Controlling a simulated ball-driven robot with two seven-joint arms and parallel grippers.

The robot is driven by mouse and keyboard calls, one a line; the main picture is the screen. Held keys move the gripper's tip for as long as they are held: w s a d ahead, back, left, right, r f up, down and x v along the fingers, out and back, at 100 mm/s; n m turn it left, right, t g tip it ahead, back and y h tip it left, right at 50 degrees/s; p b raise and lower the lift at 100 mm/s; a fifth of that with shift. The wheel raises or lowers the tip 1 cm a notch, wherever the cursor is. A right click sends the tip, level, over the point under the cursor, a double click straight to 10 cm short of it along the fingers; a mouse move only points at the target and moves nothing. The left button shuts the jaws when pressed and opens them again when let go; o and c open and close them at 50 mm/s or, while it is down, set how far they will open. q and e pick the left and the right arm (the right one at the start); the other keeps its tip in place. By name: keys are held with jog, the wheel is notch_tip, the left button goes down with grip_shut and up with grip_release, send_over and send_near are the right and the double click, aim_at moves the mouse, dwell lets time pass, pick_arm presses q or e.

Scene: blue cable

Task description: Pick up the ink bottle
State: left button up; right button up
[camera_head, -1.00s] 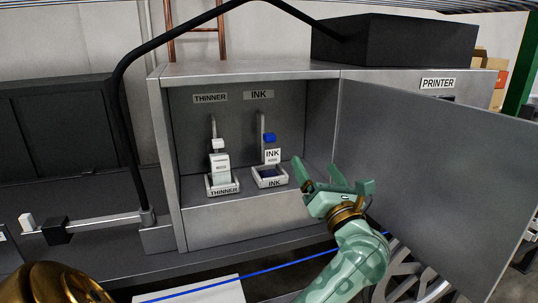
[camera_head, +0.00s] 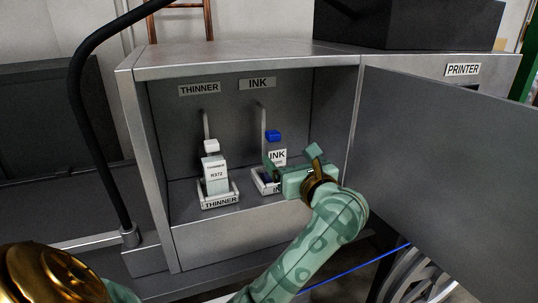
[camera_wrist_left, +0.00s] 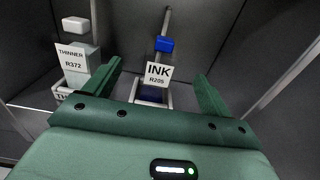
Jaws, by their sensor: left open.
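The ink bottle (camera_head: 277,156) stands upright in its white holder (camera_head: 262,187) inside the open cabinet, under the INK sign. It has a blue cap and a white INK label. In the left wrist view the ink bottle (camera_wrist_left: 159,74) is straight ahead, between the lines of the two fingers. My left gripper (camera_head: 291,161) is open and empty, just in front of the bottle and slightly to its right in the head view. It hides part of the bottle's lower body and holder. In the left wrist view its fingers (camera_wrist_left: 157,80) are spread apart. My right gripper is not in view.
The thinner bottle (camera_head: 214,174), white-capped, stands in its own holder left of the ink. The cabinet's side wall (camera_head: 140,165) is at the left. The open door (camera_head: 440,170) stands to the right of my arm. A blue cable (camera_head: 380,259) runs below.

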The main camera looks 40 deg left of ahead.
aim_at(273, 139)
pick_arm(q)
jog(key=p+x, duration=0.1)
jog(key=x, duration=0.8)
jog(key=shift+r+p, duration=0.1)
jog(key=shift+p, duration=0.3)
jog(key=shift+w+a, duration=0.3)
jog(key=shift+a, duration=0.1)
jog(key=p+x, duration=0.1)
jog(key=x, duration=0.1)
jog(key=p+x, duration=0.1)
jog(key=shift+w+a, duration=0.2)
jog(key=shift+w, duration=0.2)
jog(key=shift+w+a+f, duration=0.2)
jog(key=shift+a+f, duration=0.05)
jog(key=shift+a, duration=0.1)
jog(key=shift+d, duration=0.15)
jog(key=shift+c, duration=1.2)
jog(key=c, duration=1.1)
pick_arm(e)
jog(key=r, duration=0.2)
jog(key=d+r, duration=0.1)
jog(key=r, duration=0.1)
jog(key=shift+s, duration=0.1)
pick_arm(q)
jog(key=shift+r, duration=0.15)
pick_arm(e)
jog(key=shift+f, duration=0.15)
